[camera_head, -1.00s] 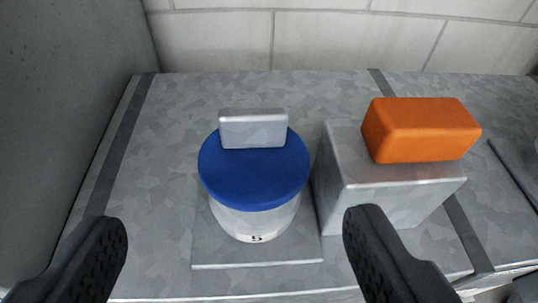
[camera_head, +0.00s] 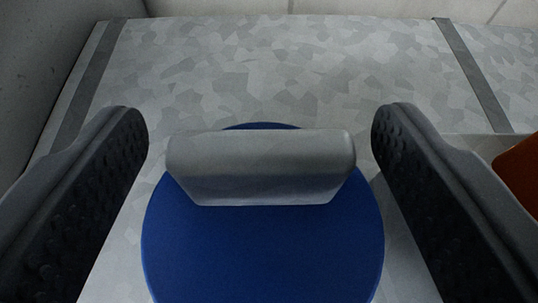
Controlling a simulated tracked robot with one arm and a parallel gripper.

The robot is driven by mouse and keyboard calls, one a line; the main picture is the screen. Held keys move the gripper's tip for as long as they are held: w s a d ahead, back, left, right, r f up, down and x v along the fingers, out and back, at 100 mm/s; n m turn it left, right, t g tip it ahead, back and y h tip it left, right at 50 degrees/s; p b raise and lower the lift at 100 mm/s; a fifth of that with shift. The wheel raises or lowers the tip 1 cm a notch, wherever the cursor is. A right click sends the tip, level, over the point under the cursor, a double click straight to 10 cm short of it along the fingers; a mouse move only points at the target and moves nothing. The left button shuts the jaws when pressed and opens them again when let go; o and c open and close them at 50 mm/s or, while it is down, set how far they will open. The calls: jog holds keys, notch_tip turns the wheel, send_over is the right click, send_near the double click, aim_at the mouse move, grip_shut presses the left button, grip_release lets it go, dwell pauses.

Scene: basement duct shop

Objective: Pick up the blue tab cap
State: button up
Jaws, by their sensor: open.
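The blue cap (camera_head: 262,248) is a round disc with a grey block-like tab (camera_head: 260,166) standing up across it. It fills the lower middle of the view. My gripper (camera_head: 260,130) is open, with one dark ridged finger on the left and one on the right of the tab. There is a gap between each finger and the tab, and neither appears to touch it. The white jar under the cap is hidden now.
The orange block (camera_head: 520,170) shows at the right edge, beyond my right finger. The galvanized metal surface (camera_head: 270,65) behind the cap is clear, with dark strips at left and right. A grey wall (camera_head: 40,50) stands at the left.

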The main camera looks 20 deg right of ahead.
jog(key=shift+w+f, duration=0.1)
jog(key=shift+w, duration=0.15)
jog(key=c, duration=1)
jog(key=shift+c, duration=0.5)
